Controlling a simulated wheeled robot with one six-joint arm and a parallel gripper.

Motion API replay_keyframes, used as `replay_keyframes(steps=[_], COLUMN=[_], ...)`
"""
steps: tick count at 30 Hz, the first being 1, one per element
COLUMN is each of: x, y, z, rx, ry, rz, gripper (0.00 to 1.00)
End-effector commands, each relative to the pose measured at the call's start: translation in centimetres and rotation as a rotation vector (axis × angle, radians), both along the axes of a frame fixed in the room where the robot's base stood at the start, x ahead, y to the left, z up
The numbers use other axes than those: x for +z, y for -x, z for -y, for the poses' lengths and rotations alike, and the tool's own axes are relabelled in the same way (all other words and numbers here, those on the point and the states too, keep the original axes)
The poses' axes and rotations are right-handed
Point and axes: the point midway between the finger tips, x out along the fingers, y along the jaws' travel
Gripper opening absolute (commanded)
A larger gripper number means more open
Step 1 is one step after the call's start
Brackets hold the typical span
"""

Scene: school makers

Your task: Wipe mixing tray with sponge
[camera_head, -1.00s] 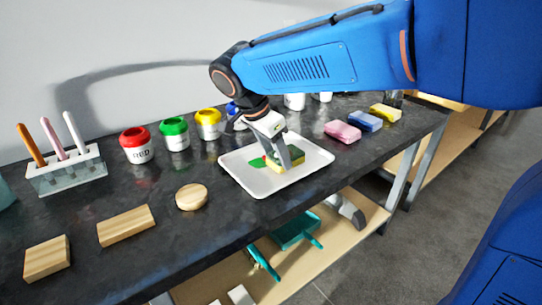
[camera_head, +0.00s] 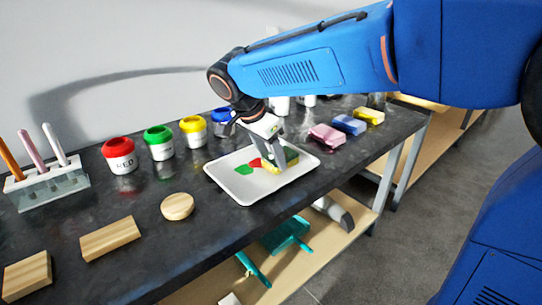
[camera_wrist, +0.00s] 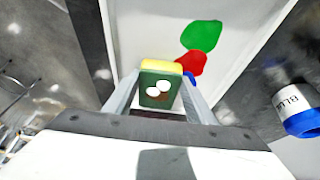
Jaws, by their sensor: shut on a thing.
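The white mixing tray (camera_head: 227,188) lies on the dark bench top. It holds a green paint patch (camera_head: 244,169), a red patch (camera_head: 255,162) and some yellow near the sponge. My gripper (camera_head: 279,160) is shut on the yellow and green sponge (camera_head: 291,156) over the right part of the tray. In the wrist view the sponge (camera_wrist: 158,88) sits between the two fingers, its dark green side with two white spots facing the camera. The green patch (camera_wrist: 201,36) and red patch (camera_wrist: 190,63) lie beside it, with a bit of blue partly hidden by a finger. Whether the sponge touches the tray is unclear.
Paint jars with red (camera_head: 120,155), green (camera_head: 159,142), yellow (camera_head: 194,131) and blue lids stand behind the tray. Pink (camera_head: 326,136), blue (camera_head: 349,124) and yellow (camera_head: 369,115) blocks lie to the right. A round wooden disc (camera_head: 177,206) lies left, near the front edge.

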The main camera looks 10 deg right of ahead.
Motion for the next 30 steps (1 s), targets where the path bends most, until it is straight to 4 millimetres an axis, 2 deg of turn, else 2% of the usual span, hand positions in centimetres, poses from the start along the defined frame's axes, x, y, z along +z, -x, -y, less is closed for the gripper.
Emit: replay_keyframes(steps=[30], x=[0.0], y=[0.8], z=[-5.6], rx=[0.001], ry=[-0.001], rz=[0.0], gripper=[0.35])
